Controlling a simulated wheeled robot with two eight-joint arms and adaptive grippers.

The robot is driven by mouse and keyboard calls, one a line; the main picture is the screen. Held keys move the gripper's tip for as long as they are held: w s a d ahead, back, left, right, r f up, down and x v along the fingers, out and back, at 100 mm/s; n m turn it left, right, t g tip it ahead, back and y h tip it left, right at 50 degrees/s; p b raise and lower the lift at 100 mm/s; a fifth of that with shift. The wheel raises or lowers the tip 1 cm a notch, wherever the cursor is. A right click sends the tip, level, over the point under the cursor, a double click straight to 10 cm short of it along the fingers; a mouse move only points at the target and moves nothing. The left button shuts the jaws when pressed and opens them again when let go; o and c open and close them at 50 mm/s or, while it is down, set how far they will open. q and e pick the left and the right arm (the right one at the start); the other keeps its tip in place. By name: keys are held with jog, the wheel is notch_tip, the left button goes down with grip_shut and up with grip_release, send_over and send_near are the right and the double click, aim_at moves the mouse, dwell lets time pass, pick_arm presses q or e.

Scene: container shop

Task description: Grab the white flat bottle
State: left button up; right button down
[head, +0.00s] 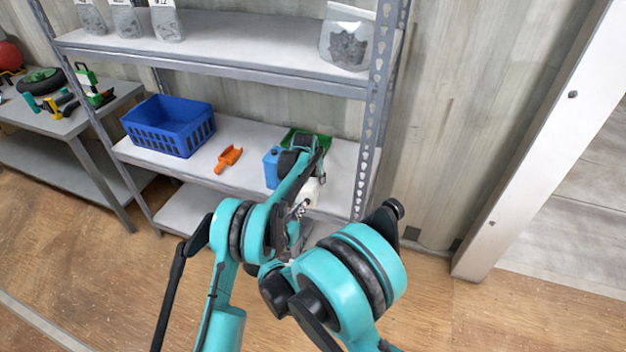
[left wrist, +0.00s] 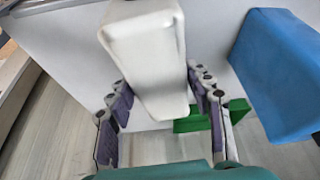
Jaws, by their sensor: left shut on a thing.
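The white flat bottle (left wrist: 146,50) fills the top middle of the left wrist view, between the two fingers of my left gripper (left wrist: 160,92). The gripper is shut on it, with a finger along each side. In the head view a small white part of the bottle (head: 313,190) shows beside my left arm at the front of the middle shelf. My left gripper there (head: 301,208) is mostly hidden by the arm. My right arm comes in from lower right. Its gripper is hidden or cannot be made out behind the arm links.
A blue container (head: 271,168) stands close to the bottle and also shows in the left wrist view (left wrist: 280,75). A green tray (head: 323,142) is behind. An orange scoop (head: 229,158) and blue basket (head: 168,126) sit left. The upper shelf (head: 230,45) overhangs; a post (head: 371,140) stands right.

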pick_arm(q)
jog(key=shift+d, duration=0.2)
jog(key=shift+d+f, duration=0.1)
pick_arm(e)
jog(key=shift+s+a+r, duration=0.2)
jog(key=shift+s+a, duration=0.25)
jog(key=shift+s, duration=0.1)
jog(key=shift+w+r, duration=0.1)
